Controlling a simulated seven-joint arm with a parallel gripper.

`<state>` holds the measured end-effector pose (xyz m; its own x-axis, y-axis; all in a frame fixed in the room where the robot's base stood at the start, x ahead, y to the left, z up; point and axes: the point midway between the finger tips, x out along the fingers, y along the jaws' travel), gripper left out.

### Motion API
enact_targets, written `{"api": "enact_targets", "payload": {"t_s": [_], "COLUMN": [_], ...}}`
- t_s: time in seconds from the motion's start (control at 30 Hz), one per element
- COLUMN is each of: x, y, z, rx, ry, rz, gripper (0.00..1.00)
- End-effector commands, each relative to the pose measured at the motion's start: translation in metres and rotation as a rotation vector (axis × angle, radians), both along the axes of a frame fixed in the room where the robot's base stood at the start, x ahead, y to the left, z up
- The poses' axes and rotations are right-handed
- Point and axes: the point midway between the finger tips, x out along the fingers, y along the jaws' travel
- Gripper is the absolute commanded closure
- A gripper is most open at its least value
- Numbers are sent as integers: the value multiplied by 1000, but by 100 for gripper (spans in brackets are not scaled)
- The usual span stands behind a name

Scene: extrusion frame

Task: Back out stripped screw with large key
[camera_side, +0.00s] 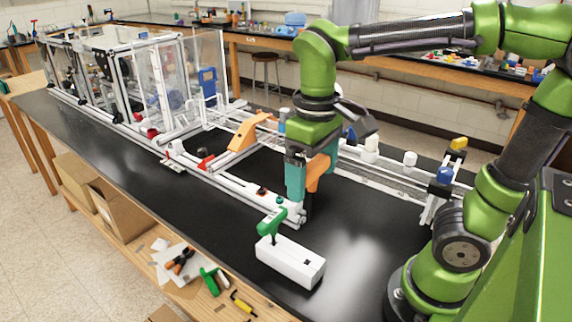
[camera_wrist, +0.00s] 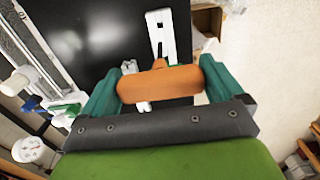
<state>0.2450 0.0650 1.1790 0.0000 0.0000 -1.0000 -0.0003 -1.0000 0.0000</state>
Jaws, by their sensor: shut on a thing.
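My gripper (camera_side: 308,182) has teal fingers and is shut on an orange key handle (camera_side: 317,170). In the wrist view the orange handle (camera_wrist: 160,84) lies crosswise between both fingertips (camera_wrist: 160,78). The key's shank is mostly hidden. The gripper is over the near right end of the aluminium extrusion frame (camera_side: 290,212). The screw cannot be made out. A white holder block (camera_side: 290,262) stands on the black bench in front of the gripper, with a green T-handle key (camera_side: 271,224) upright in its left end. The block also shows in the wrist view (camera_wrist: 170,35).
An orange bracket (camera_side: 247,131) sits on the frame behind the gripper. A clear-walled machine (camera_side: 165,85) stands at the back left. The black bench top (camera_side: 375,235) is bare right of the block. Tools (camera_side: 212,280) lie on the wooden shelf below the front edge.

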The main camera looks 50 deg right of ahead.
Motion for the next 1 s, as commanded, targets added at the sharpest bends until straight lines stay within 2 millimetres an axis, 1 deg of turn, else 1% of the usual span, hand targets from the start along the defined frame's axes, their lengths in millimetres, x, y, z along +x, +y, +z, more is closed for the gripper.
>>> {"api": "enact_targets", "payload": {"t_s": [0.37, 0.47, 0.53, 0.57, 0.67, 0.73, 0.8, 0.9, 1.0], "x": [0, 7, 18, 26, 58, 85, 114, 151, 181], "y": [0, -1, -3, -5, -14, -24, -36, -57, -79], "z": [0, 1, 2, 2, 2, 0, -4, -14, -26], "rx": [0, 0, 0, 0, 0, 0, 1, 1, 1], "ry": [0, 1, 2, 2, 4, 5, 4, 4, 3], "rz": [0, 10, 32, 45, 108, 166, 225, 309, 383], "gripper": [48, 48, 48, 48, 48, 48, 48, 48, 48]}}
